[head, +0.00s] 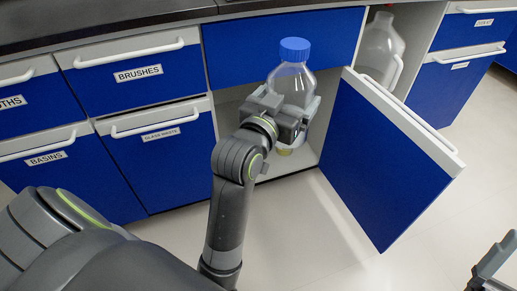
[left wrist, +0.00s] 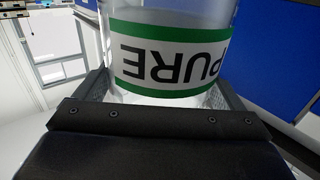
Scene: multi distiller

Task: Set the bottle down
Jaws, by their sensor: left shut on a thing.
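A clear bottle (head: 293,82) with a blue cap stands upright in my left gripper (head: 296,108), in front of the open cabinet (head: 312,153) in the head view. The gripper is shut around its body. The left wrist view shows the bottle's green and white label (left wrist: 170,58), reading "PURE" upside down, between the two fingers (left wrist: 160,92). The bottle's lower part is mostly hidden behind the gripper. A small yellowish thing (head: 284,151) shows below the gripper; I cannot tell what it is. Part of my right gripper (head: 492,264) shows at the lower right edge, away from the bottle.
The blue cabinet door (head: 375,160) stands open to the right of the bottle. Another clear jug (head: 380,48) stands in an open compartment behind it. Closed drawers labelled BRUSHES (head: 140,73) and GLASS WASTE (head: 160,134) are at left. The floor (head: 320,235) in front is clear.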

